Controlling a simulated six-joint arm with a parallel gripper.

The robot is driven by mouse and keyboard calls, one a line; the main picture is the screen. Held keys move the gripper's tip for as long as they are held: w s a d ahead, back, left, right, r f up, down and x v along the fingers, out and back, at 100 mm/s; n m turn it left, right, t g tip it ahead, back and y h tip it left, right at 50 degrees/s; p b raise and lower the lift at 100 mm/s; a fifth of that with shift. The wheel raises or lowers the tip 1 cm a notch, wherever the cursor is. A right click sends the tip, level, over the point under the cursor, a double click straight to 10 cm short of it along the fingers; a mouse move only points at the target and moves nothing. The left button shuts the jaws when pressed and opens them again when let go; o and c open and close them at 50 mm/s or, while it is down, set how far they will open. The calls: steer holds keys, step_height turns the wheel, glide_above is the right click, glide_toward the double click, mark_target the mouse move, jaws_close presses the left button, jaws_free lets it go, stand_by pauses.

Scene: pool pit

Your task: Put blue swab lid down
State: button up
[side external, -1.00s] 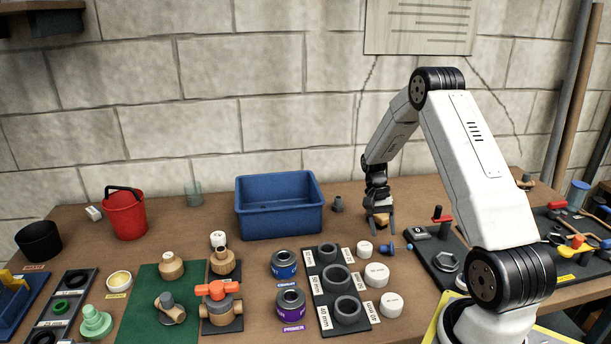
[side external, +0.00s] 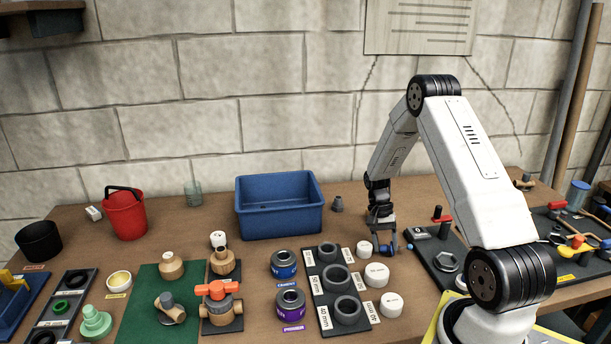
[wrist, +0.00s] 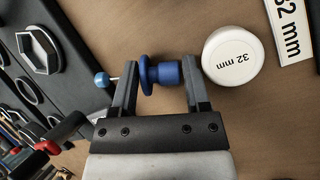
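The blue swab lid (wrist: 166,74) lies on its side in the wrist view, with a wide round flange at the left of its body. A thin stem runs from it past the left finger to a small blue ball (wrist: 101,79). My gripper (wrist: 160,85) is low at the bench, one finger at each end of the lid, with almost no gap. I cannot tell whether the fingers press on it. In the side external view my gripper (side external: 387,248) stands around the lid, which is partly hidden by the fingers.
A white 32 mm cap (wrist: 233,58) stands close to my right finger in the wrist view. A dark tool board (side external: 432,253) is close on the right. A blue bin (side external: 280,222) stands farther back.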

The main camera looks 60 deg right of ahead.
jaws_close()
steer(key=shift+r, duration=0.2)
steer(key=shift+r, duration=0.85)
steer(key=s+a+r, duration=0.8)
steer(key=s+r, duration=0.3)
steer(key=shift+s+a, duration=0.15)
